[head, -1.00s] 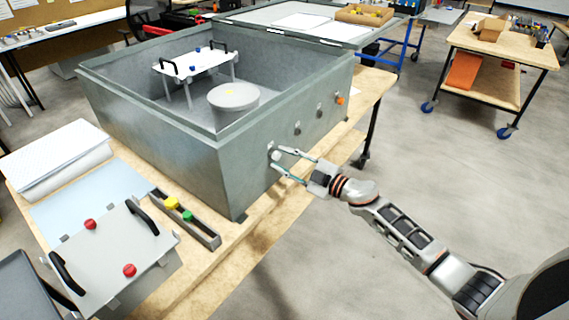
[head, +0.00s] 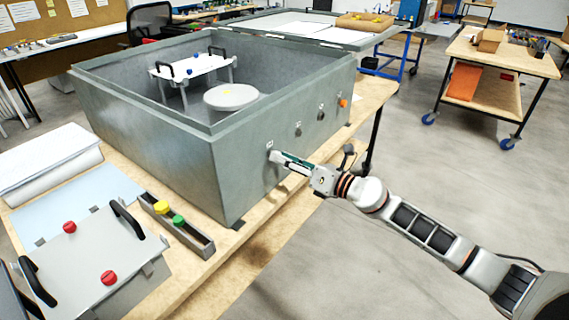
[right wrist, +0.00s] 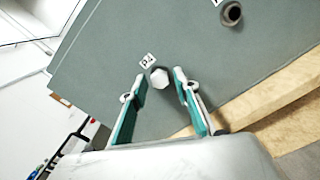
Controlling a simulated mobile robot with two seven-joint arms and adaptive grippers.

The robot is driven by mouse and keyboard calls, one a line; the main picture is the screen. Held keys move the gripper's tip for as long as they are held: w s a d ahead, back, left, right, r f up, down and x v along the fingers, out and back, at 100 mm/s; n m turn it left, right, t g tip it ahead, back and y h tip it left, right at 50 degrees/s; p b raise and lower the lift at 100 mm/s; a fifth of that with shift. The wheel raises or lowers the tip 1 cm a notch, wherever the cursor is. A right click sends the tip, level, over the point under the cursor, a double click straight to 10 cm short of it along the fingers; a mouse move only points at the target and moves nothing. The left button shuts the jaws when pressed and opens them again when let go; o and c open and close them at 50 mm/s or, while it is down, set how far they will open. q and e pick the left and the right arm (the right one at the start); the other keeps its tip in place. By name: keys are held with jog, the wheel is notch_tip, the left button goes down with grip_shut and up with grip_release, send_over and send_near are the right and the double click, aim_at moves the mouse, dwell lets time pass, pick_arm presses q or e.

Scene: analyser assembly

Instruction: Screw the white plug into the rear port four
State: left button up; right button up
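The white plug (right wrist: 160,77) sits at a port in the side wall of the grey metal housing (head: 170,145), beside a small label (right wrist: 147,61). My right gripper (right wrist: 161,78) is open, with its two fingertips on either side of the plug and a visible gap to each. How deep the plug sits in the port cannot be told. My left gripper is not in view.
Further along the wall are more ports (head: 298,129) and an orange plug (head: 343,102). A narrow tray (head: 198,240) holds a yellow plug (head: 161,207) and a green plug (head: 178,221). A panel with black handles (head: 80,250) lies at the left front.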

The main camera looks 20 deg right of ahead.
grip_shut()
pick_arm(q)
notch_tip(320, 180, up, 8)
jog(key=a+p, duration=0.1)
jog(key=p, duration=0.8)
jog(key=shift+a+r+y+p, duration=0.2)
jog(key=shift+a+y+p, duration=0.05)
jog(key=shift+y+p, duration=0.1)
pick_arm(e)
jog(key=m, duration=1.6)
jog(key=f+m, duration=0.1)
jog(key=m, duration=0.7)
jog(key=shift+a, duration=0.15)
